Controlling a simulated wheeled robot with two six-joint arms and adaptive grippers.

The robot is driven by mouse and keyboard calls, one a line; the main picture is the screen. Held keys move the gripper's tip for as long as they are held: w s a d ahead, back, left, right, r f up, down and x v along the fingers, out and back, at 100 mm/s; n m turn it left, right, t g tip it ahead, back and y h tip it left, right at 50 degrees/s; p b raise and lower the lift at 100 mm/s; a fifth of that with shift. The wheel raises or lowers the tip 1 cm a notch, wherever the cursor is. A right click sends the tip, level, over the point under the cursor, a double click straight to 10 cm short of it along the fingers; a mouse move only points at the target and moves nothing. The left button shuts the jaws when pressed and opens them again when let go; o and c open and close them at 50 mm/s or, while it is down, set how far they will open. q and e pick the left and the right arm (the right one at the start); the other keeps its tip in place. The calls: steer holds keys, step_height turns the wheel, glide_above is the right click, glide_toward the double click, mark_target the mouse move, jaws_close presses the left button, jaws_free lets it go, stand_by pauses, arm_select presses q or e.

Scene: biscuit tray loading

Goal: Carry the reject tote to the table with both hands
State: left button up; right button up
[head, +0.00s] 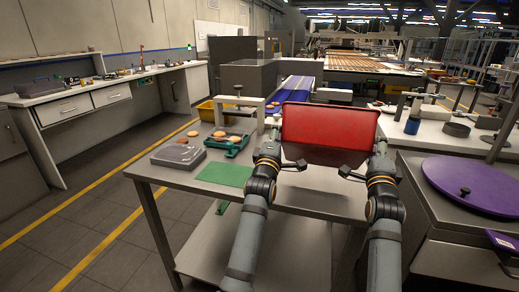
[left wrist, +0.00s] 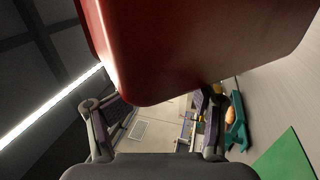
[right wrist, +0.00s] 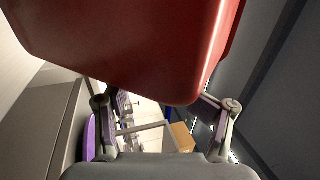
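The red reject tote (head: 330,125) is at the far right part of the steel table (head: 310,198), its broad red face towards me. It fills the upper part of the left wrist view (left wrist: 190,50) and of the right wrist view (right wrist: 130,50). My left gripper (head: 284,158) is at its lower left corner and my right gripper (head: 366,162) at its lower right corner. In both wrist views the fingers are spread apart, with a tote corner just beyond them. I cannot tell whether the fingers touch the tote or whether it rests on the table.
On the table's left lie a grey box (head: 178,156), a green mat (head: 225,173) and a teal tray (head: 228,146) with biscuits. A yellow bin (head: 206,111) and blue conveyor (head: 293,92) are behind. A purple round lid (head: 466,180) lies on the right-hand unit.

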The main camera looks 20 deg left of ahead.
arm_select(q)
steer(key=f+b, duration=0.3)
steer(key=shift+d+f, duration=0.3)
steer(key=shift+f, duration=0.05)
arm_select(e)
steer(key=f, duration=0.3)
steer(key=shift+a+f, duration=0.2)
steer(key=shift+f, duration=0.15)
arm_select(q)
steer(key=shift+s+a+r+h, duration=0.1)
steer(key=shift+s+h, duration=0.05)
steer(key=shift+h, duration=0.25)
arm_select(e)
steer(key=shift+s+d+r+y, duration=0.1)
steer(key=shift+s+y, duration=0.05)
steer(key=shift+y, duration=0.25)
arm_select(q)
steer(key=o, duration=0.6)
steer(key=shift+m, duration=0.3)
arm_select(e)
steer(key=shift+o, duration=0.6)
steer(key=shift+n, duration=0.3)
arm_select(q)
steer(key=shift+o, duration=0.2)
arm_select(e)
steer(key=o, duration=0.5)
arm_select(q)
steer(key=shift+r, duration=0.1)
arm_select(e)
steer(key=shift+o, duration=0.2)
